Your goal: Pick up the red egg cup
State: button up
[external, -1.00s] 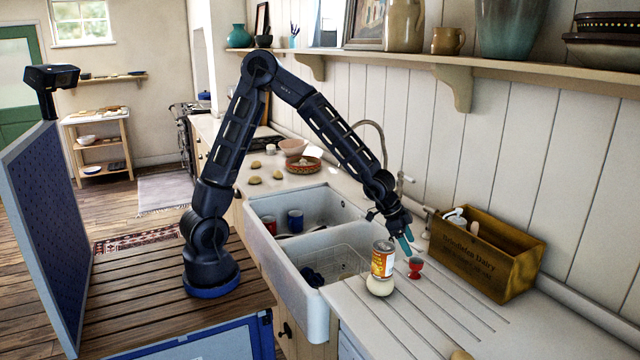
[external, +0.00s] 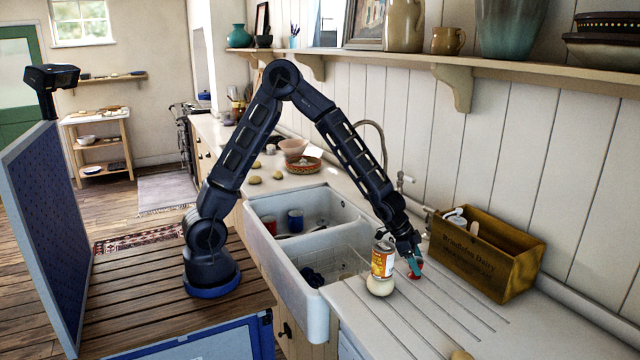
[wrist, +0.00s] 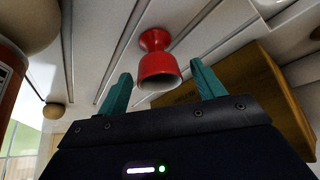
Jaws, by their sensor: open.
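The red egg cup (wrist: 157,68) stands on the grooved draining board. In the wrist view it shows between and just beyond the two teal fingertips of my gripper (wrist: 160,88), with a gap to each finger. In the external view my gripper (external: 415,266) is down at the cup and partly hides it; only a bit of red egg cup (external: 419,272) shows there. The fingers are apart and hold nothing.
A labelled can (external: 382,261) and a pale round item (external: 380,285) stand close left of my gripper. A wooden crate (external: 486,262) with bottles is at right. The double sink (external: 318,290) lies left. The board in front (external: 425,325) is mostly clear.

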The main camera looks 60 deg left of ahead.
jog(key=shift+f, duration=0.2)
jog(key=c, duration=1)
jog(key=shift+c, duration=0.3)
jog(key=shift+r, duration=0.1)
